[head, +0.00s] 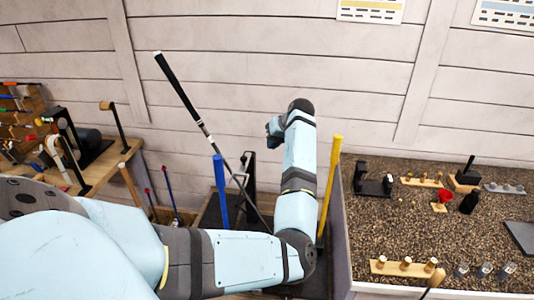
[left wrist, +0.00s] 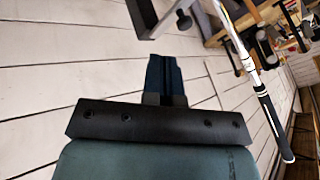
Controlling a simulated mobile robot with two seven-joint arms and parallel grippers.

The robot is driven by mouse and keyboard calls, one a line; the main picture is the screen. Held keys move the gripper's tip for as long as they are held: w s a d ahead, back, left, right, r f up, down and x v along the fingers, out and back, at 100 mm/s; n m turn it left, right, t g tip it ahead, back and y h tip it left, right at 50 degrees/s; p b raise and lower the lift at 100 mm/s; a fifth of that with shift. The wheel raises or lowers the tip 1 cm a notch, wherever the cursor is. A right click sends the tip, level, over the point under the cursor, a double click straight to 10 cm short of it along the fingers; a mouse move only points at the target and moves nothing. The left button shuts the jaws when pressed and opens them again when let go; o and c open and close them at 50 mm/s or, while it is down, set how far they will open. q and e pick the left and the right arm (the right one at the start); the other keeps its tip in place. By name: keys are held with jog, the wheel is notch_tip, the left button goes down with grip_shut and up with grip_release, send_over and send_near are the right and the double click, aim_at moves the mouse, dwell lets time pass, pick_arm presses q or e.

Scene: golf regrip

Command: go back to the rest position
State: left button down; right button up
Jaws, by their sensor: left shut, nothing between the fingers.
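My left arm reaches across the middle of the head view and bends upward in front of the wall. My left gripper (head: 273,132) is at its far end, partly hidden by the wrist. In the left wrist view its blue fingers (left wrist: 163,78) are together with nothing between them. A golf club with a black grip (head: 178,84) leans up to the left of the gripper, apart from it. The club's black grip also shows in the left wrist view (left wrist: 272,125), to the right of the fingers. My right gripper is not in view.
A black stand (head: 249,172) is behind the club's shaft. A blue post (head: 219,185) and a yellow post (head: 331,180) stand either side of my forearm. A speckled bench (head: 430,235) with small parts is at right. A wooden tool bench (head: 105,165) is at left.

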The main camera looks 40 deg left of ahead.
pick_arm(q)
jog(key=s+d+f+m+t, duration=0.5)
jog(key=d+f+m, duration=0.15)
jog(key=f, duration=0.35)
jog(key=s+d+f+m+t, duration=0.5)
jog(key=d+f, duration=0.3)
jog(key=f, duration=0.3)
jog(key=s+d+f+m+t+h, duration=0.1)
jog(key=s+d+f+h, duration=0.1)
jog(key=s+d, duration=0.5)
jog(key=s+d+f+m+h, duration=0.1)
jog(key=s+d+h, duration=0.3)
jog(key=s+d, duration=0.3)
jog(key=s+d+f+m+t+h, duration=0.1)
jog(key=s+d+f+h, duration=0.1)
jog(key=s+d, duration=0.6)
jog(key=shift+d+f+t+h, duration=0.3)
jog(key=shift+d+h, duration=0.15)
jog(key=shift+h, duration=0.45)
jog(key=shift+a, duration=0.1)
